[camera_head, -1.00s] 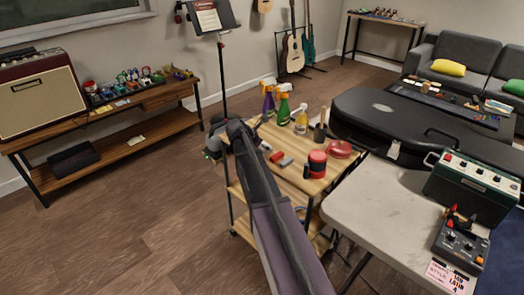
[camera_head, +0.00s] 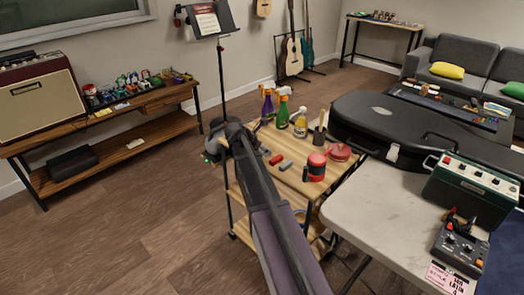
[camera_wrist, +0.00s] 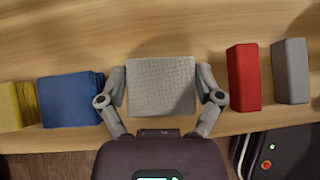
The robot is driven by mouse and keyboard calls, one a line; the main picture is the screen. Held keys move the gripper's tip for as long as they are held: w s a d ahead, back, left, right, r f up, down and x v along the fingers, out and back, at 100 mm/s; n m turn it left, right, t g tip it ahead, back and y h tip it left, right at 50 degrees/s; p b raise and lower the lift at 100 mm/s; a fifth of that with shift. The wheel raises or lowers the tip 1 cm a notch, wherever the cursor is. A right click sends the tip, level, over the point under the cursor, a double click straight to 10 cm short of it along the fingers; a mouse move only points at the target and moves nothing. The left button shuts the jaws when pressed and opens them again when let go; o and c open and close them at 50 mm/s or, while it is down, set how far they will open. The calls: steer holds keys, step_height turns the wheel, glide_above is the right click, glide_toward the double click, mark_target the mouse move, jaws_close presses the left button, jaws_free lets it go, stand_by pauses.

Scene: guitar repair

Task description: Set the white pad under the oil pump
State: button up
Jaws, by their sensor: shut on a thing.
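In the wrist view a pale grey-white pad (camera_wrist: 162,88) sits between the two fingers of my gripper (camera_wrist: 163,80), which is shut on its left and right sides. The wood top of the cart lies below it, and a soft shadow shows at its upper right. I cannot tell whether the pad touches the wood. In the head view my gripper (camera_head: 214,150) is at the left edge of the cart, mostly hidden by my own arm, and the pad is not visible there.
Beside the pad are a blue block (camera_wrist: 68,100), a yellow block (camera_wrist: 10,106), a red block (camera_wrist: 243,77) and a grey block (camera_wrist: 291,70). Spray bottles (camera_head: 283,112), a red tin (camera_head: 316,167) and a red dish (camera_head: 339,151) stand on the cart (camera_head: 268,175).

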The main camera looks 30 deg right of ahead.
steer(key=shift+r, duration=0.2)
step_height(320, 180, up, 4)
steer(key=p, duration=0.4)
steer(key=shift+f, duration=0.25)
steer(key=s+a, duration=0.2)
steer(key=s, duration=0.5)
steer(key=s+a+r, duration=0.1)
steer(key=s+a, duration=0.1)
steer(key=s, duration=0.6)
steer(key=shift+s+a+p, duration=0.2)
steer(key=shift+a+p, duration=0.1)
steer(key=shift+p, duration=0.15)
